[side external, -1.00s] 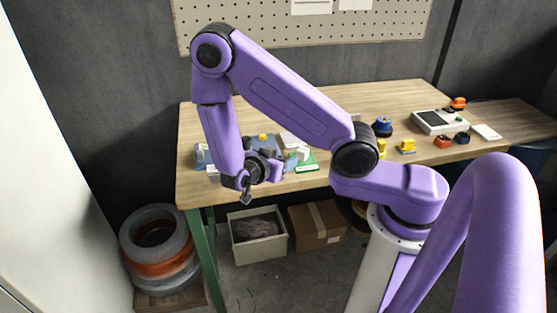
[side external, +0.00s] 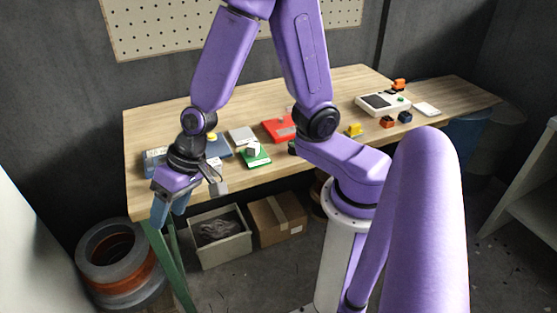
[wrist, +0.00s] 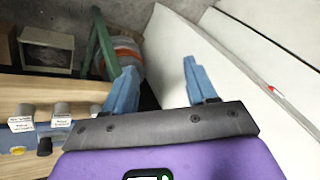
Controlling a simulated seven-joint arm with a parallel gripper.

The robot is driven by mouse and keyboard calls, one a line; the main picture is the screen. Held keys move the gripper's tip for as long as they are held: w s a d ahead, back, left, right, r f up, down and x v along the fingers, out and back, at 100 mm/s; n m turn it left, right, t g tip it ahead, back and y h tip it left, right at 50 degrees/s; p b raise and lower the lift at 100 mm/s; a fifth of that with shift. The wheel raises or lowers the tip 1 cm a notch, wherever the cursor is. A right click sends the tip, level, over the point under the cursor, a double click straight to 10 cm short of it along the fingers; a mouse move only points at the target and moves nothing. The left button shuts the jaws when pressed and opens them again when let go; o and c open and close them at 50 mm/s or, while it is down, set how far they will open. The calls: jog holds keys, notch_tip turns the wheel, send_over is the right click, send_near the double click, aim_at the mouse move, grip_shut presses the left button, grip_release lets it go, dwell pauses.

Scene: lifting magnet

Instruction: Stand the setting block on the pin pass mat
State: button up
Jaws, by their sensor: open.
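A green mat (side external: 262,160) with white printing lies near the table's front edge, and a small white block (side external: 253,149) stands on it. Which mat is the pin pass mat, and whether this white block is the setting block, I cannot tell from the labels at this size. My gripper (side external: 168,214) is beyond the table's front left corner, left of the green mat, with its blue fingers pointing down. In the wrist view my gripper (wrist: 160,76) is open, with nothing between its fingers.
A red mat or case (side external: 279,129), a grey plate (side external: 241,135) and a white device (side external: 383,104) are on the table. The wrist view shows a blue rack (wrist: 45,127) with labelled pale pieces. A grey bin (side external: 220,237) and a cardboard box (side external: 278,219) stand on the floor.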

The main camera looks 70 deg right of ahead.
jog(key=s+d+r+n+g, duration=0.1)
jog(key=s+r+n+g, duration=0.1)
jog(key=s+n, duration=0.3)
jog(key=s+d+r+n+g, duration=0.1)
jog(key=s+d+r+n, duration=0.1)
jog(key=s, duration=0.4)
jog(key=s+d+r+n+h, duration=0.3)
jog(key=s+d+n, duration=0.3)
jog(key=d, duration=0.4)
jog(key=shift+s+d+n+h, duration=0.15)
jog(key=shift+s+n+h, duration=0.15)
jog(key=shift+s+h, duration=0.1)
